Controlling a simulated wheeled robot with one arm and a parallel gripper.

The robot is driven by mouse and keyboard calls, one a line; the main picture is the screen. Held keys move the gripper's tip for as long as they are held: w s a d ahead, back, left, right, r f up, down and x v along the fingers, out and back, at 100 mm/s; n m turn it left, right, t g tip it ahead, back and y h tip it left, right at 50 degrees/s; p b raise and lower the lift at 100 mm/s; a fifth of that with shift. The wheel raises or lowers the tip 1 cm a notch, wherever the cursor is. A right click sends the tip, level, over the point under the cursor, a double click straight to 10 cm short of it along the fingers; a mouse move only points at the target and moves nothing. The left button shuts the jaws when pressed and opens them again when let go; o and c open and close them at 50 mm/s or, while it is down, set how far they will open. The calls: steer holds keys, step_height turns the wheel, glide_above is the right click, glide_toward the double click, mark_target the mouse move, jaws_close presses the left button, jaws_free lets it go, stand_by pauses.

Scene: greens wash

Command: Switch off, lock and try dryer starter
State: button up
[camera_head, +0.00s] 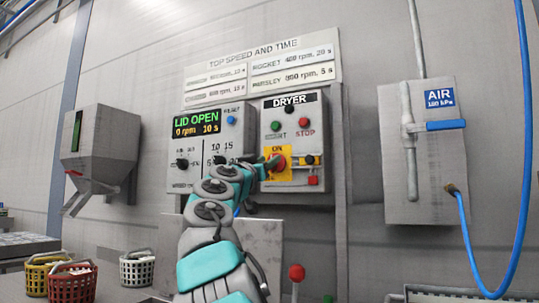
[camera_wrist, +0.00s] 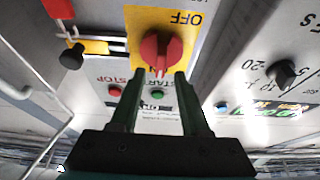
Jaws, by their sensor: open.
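The dryer starter (camera_head: 292,112) is a grey wall box labelled DRYER, with green START and red STOP buttons. Its red rotary switch (camera_wrist: 162,50) sits on a yellow plate (camera_wrist: 190,38) marked OFF in the upside-down wrist view. A pale mark on the knob is at the end away from OFF. The head view shows ON above the knob. My gripper (camera_wrist: 155,76) is open, its fingertips on either side of the knob; contact is unclear. A black knob on a yellow strip (camera_wrist: 72,56) and a red block (camera_wrist: 58,8), perhaps a padlock, are beside the switch.
The LID OPEN control panel (camera_head: 208,130) adjoins the starter at left. An AIR box (camera_head: 425,185) with a blue handle and hose (camera_head: 527,130) hangs at right. A hopper (camera_head: 100,140) and baskets (camera_head: 137,268) are at left. A red-topped post (camera_head: 296,272) stands below.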

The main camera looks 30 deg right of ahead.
steer(key=shift+x, duration=0.8)
jaws_close()
